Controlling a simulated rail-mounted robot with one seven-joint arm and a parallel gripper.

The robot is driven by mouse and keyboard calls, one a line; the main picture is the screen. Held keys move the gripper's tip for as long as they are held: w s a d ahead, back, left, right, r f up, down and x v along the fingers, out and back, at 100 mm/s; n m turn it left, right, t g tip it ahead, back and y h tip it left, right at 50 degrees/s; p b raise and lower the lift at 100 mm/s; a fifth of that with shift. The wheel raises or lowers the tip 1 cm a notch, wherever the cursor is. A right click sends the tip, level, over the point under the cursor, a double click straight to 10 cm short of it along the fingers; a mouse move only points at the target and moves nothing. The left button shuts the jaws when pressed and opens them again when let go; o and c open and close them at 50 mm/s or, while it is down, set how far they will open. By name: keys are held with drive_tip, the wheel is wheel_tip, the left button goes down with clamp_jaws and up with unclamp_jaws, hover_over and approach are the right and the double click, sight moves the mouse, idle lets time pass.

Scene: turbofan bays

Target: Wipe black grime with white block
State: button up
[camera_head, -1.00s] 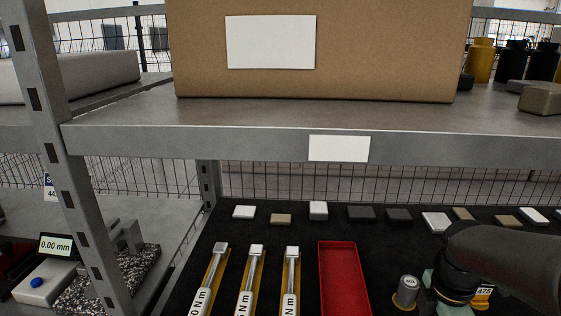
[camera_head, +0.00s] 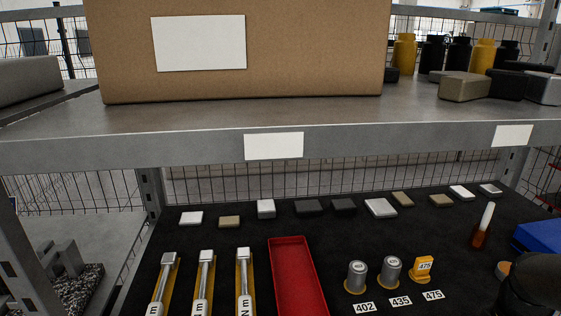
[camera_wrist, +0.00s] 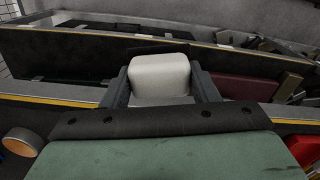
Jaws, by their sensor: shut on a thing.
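My gripper (camera_wrist: 161,92) is shut on a white block (camera_wrist: 159,72) in the wrist view, with one dark finger on each side of it. The block's rounded upper face shows, and its far side is hidden. In the camera_head view only a dark part of my arm shows at the bottom right; the gripper and held block are out of sight there. I cannot make out black grime for certain in either view. In the wrist view, dark surfaces and yellow-edged strips lie beyond the block.
A black-matted bench (camera_head: 345,235) holds a red tray (camera_head: 297,275), a row of small white, tan and dark blocks, and numbered cylinders (camera_head: 391,270). A blue object (camera_head: 538,237) stands right. A shelf (camera_head: 370,136) with a large cardboard box (camera_head: 300,60) overhangs the bench.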

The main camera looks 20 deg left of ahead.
drive_tip(key=s+d+f+m, duration=0.1)
drive_tip(key=d+f+m, duration=0.1)
drive_tip(key=d+m, duration=0.6)
drive_tip(key=s+d+f+m, duration=0.1)
drive_tip(key=d+m, duration=0.7)
drive_tip(key=d, duration=0.5)
drive_tip(key=shift+s+d+f, duration=0.2)
drive_tip(key=shift+s+f, duration=0.1)
drive_tip(key=shift+f, duration=0.1)
drive_tip(key=shift+a, duration=0.1)
